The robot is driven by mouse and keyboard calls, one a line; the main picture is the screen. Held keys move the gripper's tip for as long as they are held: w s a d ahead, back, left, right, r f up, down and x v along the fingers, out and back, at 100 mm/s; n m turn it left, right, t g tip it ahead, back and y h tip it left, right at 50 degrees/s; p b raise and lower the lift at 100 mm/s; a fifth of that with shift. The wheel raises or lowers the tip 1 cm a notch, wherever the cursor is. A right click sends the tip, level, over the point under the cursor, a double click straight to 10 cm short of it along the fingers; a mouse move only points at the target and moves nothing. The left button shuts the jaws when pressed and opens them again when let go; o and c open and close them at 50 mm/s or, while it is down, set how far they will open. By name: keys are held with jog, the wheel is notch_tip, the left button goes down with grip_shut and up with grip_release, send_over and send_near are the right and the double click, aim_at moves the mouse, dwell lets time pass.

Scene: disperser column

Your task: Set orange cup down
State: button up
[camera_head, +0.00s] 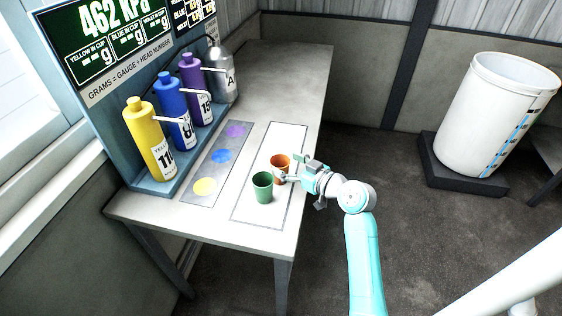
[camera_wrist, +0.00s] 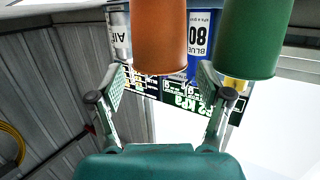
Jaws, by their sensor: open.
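The orange cup (camera_head: 281,164) stands upright on the table, inside the white outlined rectangle (camera_head: 292,136). The green cup (camera_head: 262,190) stands just in front of it and to its left, apart from it. My gripper (camera_head: 290,171) is open and reaches in from the right at the orange cup. The wrist view is upside down. There, the orange cup (camera_wrist: 160,35) hangs into the picture between my open fingers (camera_wrist: 162,82), with gaps on both sides. The green cup (camera_wrist: 254,40) shows close beyond the right finger.
Yellow (camera_head: 148,142), blue (camera_head: 173,110), purple (camera_head: 195,90) and grey (camera_head: 220,72) bottles line the board at the table's back left. A grey strip (camera_head: 204,170) bears yellow, blue and purple spots. The table's far end (camera_head: 290,65) is clear. A white bin (camera_head: 495,115) stands right.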

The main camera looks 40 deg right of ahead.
jog(key=v, duration=0.8)
jog(key=shift+s, duration=0.4)
